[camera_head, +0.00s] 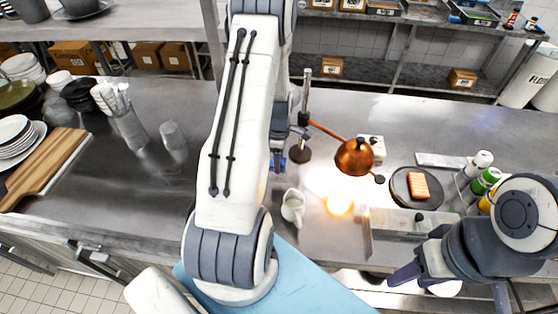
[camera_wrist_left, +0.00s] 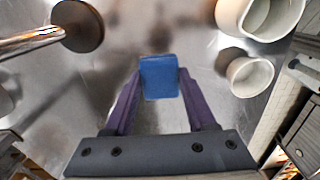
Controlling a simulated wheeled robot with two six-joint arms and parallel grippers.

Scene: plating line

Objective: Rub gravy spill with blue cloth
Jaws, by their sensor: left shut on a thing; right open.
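The blue cloth (camera_wrist_left: 160,77), a small folded block, sits between the fingertips of my left gripper (camera_wrist_left: 158,84), which is shut on it. It is above or at the steel counter; contact with the surface cannot be told. In the head view my left arm hides most of this gripper, and only a bit of blue (camera_head: 279,164) shows beside the arm. My right gripper (camera_head: 420,278) is open and empty at the counter's front edge. I cannot clearly make out the gravy spill; dark brownish patches on the steel in the wrist view may be reflections.
A copper lamp (camera_head: 354,157) on a stand (camera_head: 300,154) and a white jug (camera_head: 293,206) are close to the left gripper. Glass (camera_head: 173,138) and cutting board (camera_head: 45,170) stand left.

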